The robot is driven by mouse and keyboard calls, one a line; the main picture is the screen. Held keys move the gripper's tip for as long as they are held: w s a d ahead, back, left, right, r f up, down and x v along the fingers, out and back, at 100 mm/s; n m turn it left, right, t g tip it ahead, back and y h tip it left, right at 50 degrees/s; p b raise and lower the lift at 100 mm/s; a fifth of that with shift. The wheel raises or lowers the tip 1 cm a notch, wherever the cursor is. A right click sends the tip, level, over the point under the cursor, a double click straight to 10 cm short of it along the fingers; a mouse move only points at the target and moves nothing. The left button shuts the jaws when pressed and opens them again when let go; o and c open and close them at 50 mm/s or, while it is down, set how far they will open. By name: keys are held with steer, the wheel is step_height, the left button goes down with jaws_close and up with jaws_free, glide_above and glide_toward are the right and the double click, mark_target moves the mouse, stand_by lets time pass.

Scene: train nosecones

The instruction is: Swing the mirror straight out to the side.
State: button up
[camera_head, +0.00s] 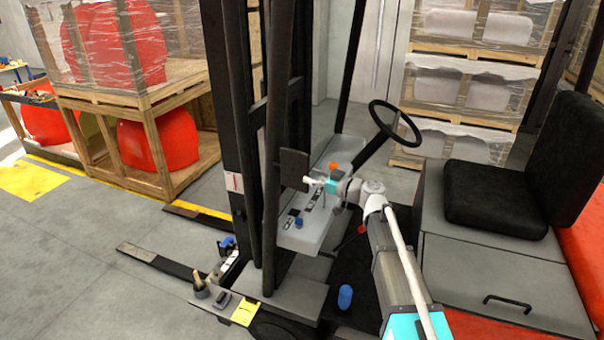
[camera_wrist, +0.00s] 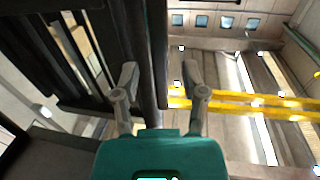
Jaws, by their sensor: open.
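The mirror (camera_head: 293,169) is a dark, flat, roughly square panel beside the forklift's black mast post in the head view. My gripper (camera_head: 309,182) is just right of and below the mirror's lower right edge in that view. In the wrist view my gripper (camera_wrist: 160,78) has its two grey fingers spread apart, with nothing held. A dark upright bar (camera_wrist: 154,50) shows beyond and between the fingers. A dark flat panel (camera_wrist: 50,155) fills the lower left of the wrist view; I cannot tell if it is the mirror. Whether a finger touches the mirror is unclear.
The black mast (camera_head: 274,130) stands left of my gripper. The steering wheel (camera_head: 395,123) and black seat (camera_head: 495,190) are to the right. A grey console (camera_head: 312,235) with small items lies below. Wooden crates with red nosecones (camera_head: 160,140) stand behind left.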

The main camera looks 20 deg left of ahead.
mark_target(302, 191)
steer(key=shift+x, duration=2)
jaws_close()
